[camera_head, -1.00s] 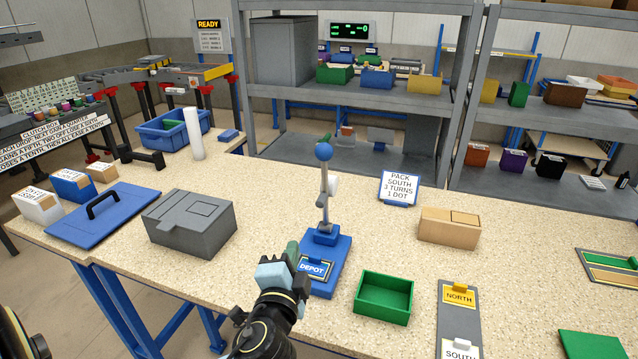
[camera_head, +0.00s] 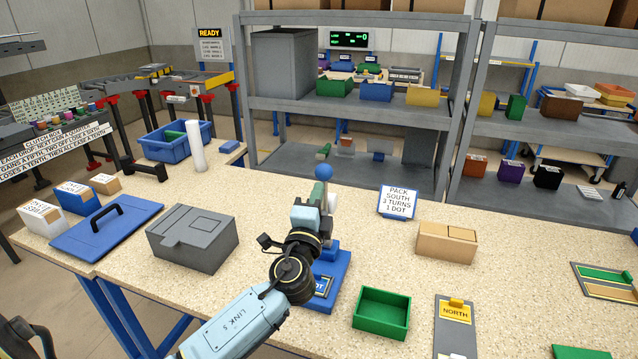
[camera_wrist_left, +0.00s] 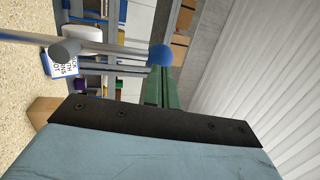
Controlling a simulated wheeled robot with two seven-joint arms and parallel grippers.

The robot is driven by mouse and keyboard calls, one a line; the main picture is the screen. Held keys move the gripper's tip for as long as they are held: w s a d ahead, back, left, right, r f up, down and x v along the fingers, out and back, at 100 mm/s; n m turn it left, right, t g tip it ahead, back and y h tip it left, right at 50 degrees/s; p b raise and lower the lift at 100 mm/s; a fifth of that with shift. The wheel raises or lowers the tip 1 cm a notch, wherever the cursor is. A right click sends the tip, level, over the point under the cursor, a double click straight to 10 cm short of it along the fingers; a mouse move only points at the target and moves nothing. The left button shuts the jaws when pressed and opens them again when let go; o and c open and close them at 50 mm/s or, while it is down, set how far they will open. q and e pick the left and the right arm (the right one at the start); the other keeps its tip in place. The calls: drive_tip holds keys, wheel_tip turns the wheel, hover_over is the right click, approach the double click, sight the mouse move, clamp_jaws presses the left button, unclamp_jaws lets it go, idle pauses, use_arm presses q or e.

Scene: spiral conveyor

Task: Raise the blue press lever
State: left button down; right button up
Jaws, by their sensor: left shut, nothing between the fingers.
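The press stands on the workbench, with a blue base (camera_head: 335,268) marked DEPOT and an upright grey lever arm topped by a blue ball knob (camera_head: 323,172). My left gripper (camera_head: 319,188), with green fingers, is shut and empty, close to the lever just under the knob. It covers much of the lever and post in the head view. In the left wrist view, the blue knob (camera_wrist_left: 160,55) shows right by the green fingers (camera_wrist_left: 167,85), with grey rods (camera_wrist_left: 108,52) running left from it. I cannot tell whether the fingers touch it. My right gripper is out of view.
A grey box (camera_head: 193,240) and a blue lid with a black handle (camera_head: 105,225) lie left of the press. A green tray (camera_head: 381,312), a sign (camera_head: 397,201) and a cardboard box (camera_head: 446,242) stand to the right. Bare bench lies between them.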

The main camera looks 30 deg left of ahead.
sight(323, 179)
use_arm(q)
drive_tip(key=shift+x, duration=0.9)
drive_tip(key=shift+w+a+r+p, duration=0.1)
drive_tip(key=shift+w+r+p, duration=0.3)
drive_tip(key=shift+p, duration=0.6)
drive_tip(key=shift+w+f+g, duration=0.1)
drive_tip(key=shift+w+g, duration=0.15)
drive_tip(key=shift+g, duration=0.05)
drive_tip(key=shift+w+f, duration=0.1)
